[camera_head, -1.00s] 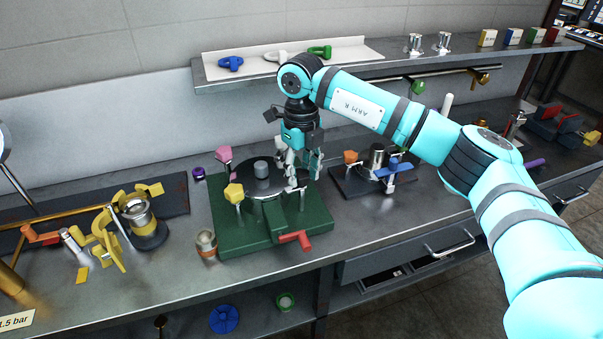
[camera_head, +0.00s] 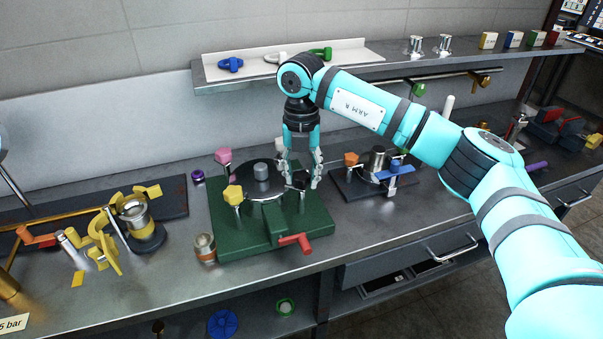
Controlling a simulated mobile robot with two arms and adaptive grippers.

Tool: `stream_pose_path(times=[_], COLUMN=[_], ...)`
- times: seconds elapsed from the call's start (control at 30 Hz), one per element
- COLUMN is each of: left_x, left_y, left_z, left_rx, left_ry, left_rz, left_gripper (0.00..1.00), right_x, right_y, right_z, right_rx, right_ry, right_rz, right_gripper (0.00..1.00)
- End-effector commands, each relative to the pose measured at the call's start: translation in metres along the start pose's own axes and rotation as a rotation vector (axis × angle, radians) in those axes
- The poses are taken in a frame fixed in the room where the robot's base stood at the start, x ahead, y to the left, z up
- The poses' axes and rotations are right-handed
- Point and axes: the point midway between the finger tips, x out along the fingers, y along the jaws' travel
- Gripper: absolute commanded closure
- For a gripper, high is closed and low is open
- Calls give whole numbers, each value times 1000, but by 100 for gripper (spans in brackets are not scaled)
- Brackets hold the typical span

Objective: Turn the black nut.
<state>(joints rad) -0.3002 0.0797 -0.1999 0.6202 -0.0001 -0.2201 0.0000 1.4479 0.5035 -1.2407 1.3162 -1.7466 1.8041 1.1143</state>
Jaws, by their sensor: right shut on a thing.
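The black nut (camera_head: 300,180) is at the right side of the round dark plate of a green fixture (camera_head: 226,238). It is small and partly hidden by my fingers. My right gripper (camera_head: 302,182) points straight down, with one finger on each side of the nut, shut on it. A pink nut (camera_head: 223,155) and a yellow nut (camera_head: 232,194) stand on posts at the left of the same plate. A grey cylinder (camera_head: 261,171) rises from its middle. My left gripper is not in view.
A red handle (camera_head: 297,242) sticks out at the fixture's front. To the right is a second dark fixture with an orange nut (camera_head: 351,159) and a blue bar (camera_head: 394,170). A copper-coloured cup (camera_head: 205,247) stands close at the left front. A shelf (camera_head: 220,75) overhangs behind.

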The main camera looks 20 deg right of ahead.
Motion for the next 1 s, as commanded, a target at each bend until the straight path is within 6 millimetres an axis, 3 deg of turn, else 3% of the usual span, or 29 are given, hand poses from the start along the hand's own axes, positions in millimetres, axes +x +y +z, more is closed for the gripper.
stream_pose_path(times=[0.6, 0.63, 0.8, 1.0], left_x=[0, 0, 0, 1], left_y=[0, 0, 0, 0], left_z=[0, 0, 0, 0], left_rx=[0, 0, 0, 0], left_ry=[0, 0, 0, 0], left_rz=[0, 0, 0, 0], left_gripper=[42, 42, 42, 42], right_x=[-3, -3, -2, -1], right_y=[0, 0, 0, 0], right_z=[2, 2, 1, 1], right_rx=[48, 48, 46, 45], right_ry=[-7, -7, -5, -3], right_rz=[5, 5, 3, 2], right_gripper=[97, 63, 42, 42])
